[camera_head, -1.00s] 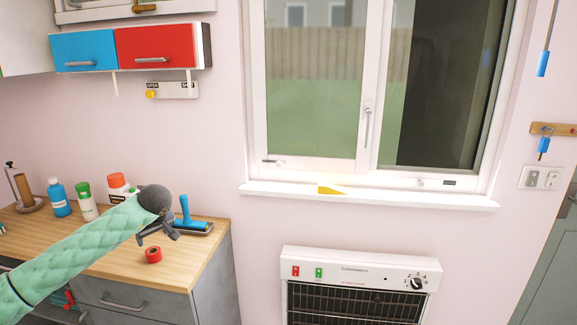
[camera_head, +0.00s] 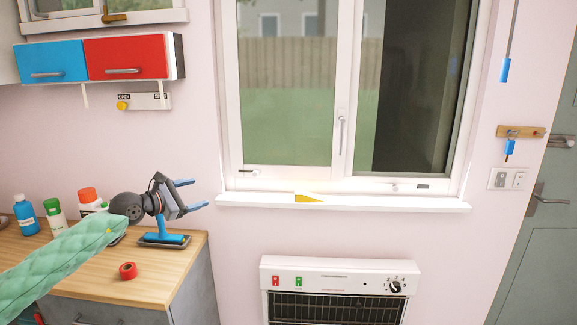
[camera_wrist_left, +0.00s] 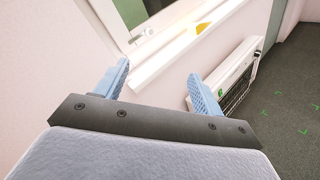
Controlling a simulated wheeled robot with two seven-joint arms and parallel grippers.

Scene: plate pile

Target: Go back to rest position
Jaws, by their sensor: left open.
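My left gripper (camera_head: 192,194) is raised above the right end of the wooden counter (camera_head: 75,268). Its two blue fingers are spread apart and point right, toward the window sill. In the left wrist view the fingers (camera_wrist_left: 158,85) are also apart with nothing between them. Beyond them are the wall, the sill and the heater. The blue tool on its dark tray (camera_head: 165,240) stands on the counter below the gripper, partly hidden by it in the head view. My right gripper is not in view.
A yellow wedge (camera_head: 306,198) rests on the white window sill (camera_head: 400,204). A heater (camera_head: 340,273) is below it. A door (camera_head: 545,250) is at the right.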

